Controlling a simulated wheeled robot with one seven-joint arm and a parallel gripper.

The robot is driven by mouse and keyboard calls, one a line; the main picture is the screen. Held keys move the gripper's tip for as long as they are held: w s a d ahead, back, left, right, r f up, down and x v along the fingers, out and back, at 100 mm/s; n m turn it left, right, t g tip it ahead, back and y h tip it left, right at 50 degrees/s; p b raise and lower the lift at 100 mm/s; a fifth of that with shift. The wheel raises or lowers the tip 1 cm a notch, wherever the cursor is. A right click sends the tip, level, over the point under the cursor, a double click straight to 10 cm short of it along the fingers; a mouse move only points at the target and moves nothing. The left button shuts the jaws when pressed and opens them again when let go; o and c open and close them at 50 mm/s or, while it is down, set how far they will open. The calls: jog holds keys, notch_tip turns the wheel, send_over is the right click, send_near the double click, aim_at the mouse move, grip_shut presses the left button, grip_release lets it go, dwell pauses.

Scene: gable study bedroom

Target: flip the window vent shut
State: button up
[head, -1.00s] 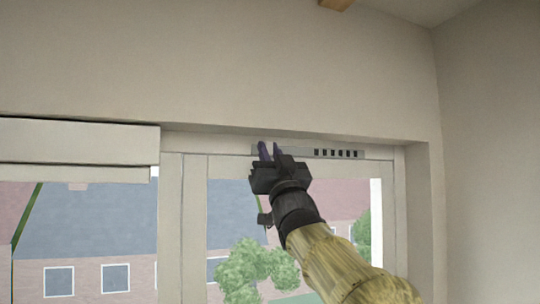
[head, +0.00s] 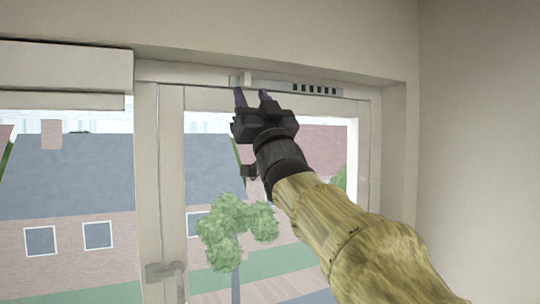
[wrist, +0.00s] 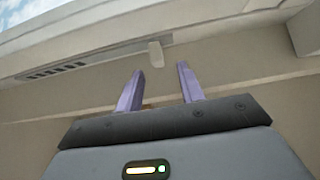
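The window vent (head: 275,86) is a grey strip in the top of the window frame, with a row of dark slots at its right end. A small pale tab (head: 247,78) stands out from it near its left end. In the wrist view the slotted vent (wrist: 60,71) is at upper left, and the tab (wrist: 155,53) hangs just beyond the fingertips, between them. My gripper (head: 251,95) is open, with two purple fingers pointing up at the tab. It looks empty, and I see no contact with the tab.
The window frame (head: 147,190) surrounds the glass, with a handle (head: 178,280) at lower left. A pale blind box (head: 65,75) is at upper left. The wall (head: 475,150) closes off the right side.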

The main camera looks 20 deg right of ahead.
jog(key=b+v, duration=0.6)
jog(key=v, duration=0.6)
jog(key=shift+b, duration=0.3)
jog(key=w+f+m+g+h, duration=0.1)
jog(key=w+f+g+h, duration=0.2)
jog(key=f, duration=0.6)
jog(key=w+f+m+g, duration=0.1)
jog(key=w+f+g, duration=0.1)
jog(key=w+f, duration=0.5)
notch_tip(320, 180, down, 21)
jog(key=g+h, duration=0.1)
jog(key=g, duration=0.6)
jog(key=s+f+g, duration=0.6)
jog(key=s+f, duration=0.4)
jog(key=f, duration=0.4)
jog(key=s+f+g, duration=0.6)
jog(key=s+f, duration=0.5)
jog(key=f, duration=0.3)
jog(key=shift+a+f, duration=0.3)
jog(key=shift+f, duration=0.1)
jog(key=shift+w, duration=0.1)
